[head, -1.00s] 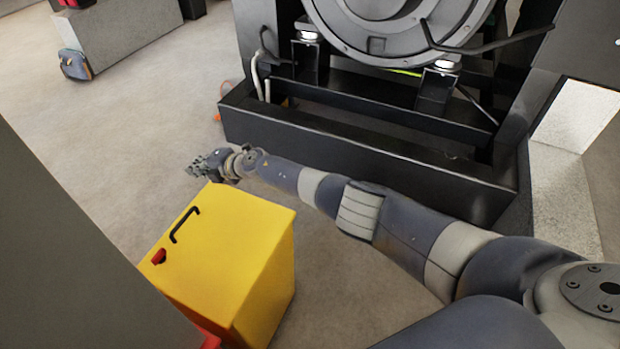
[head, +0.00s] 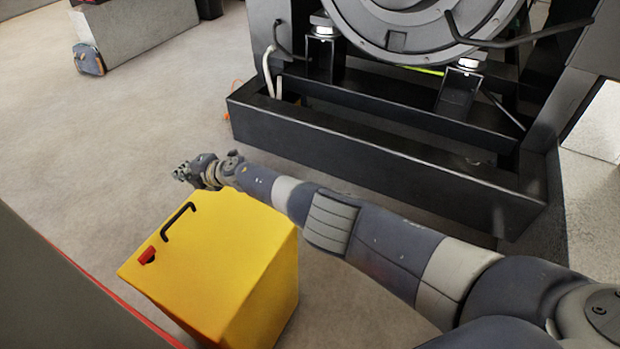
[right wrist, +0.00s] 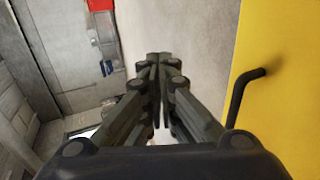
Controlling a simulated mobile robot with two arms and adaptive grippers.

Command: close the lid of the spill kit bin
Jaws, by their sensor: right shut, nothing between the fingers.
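The yellow spill kit bin (head: 225,265) stands on the floor at the lower middle of the head view. Its lid lies down flat over the top, with a black handle (head: 178,222) and a red latch (head: 147,255) at its left edge. My right gripper (head: 181,172) is shut and empty, just beyond the far edge of the bin. In the right wrist view my right gripper (right wrist: 159,62) points at bare floor, with the yellow bin (right wrist: 285,90) and its black handle (right wrist: 243,92) close on the right. My left gripper is not in view.
A black genset base frame (head: 370,155) stands beyond my right arm. A grey panel with a red edge (head: 60,290) is at the lower left, close to the bin. A grey block (head: 145,30) with a blue bag (head: 88,59) is at the far left. Floor between is clear.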

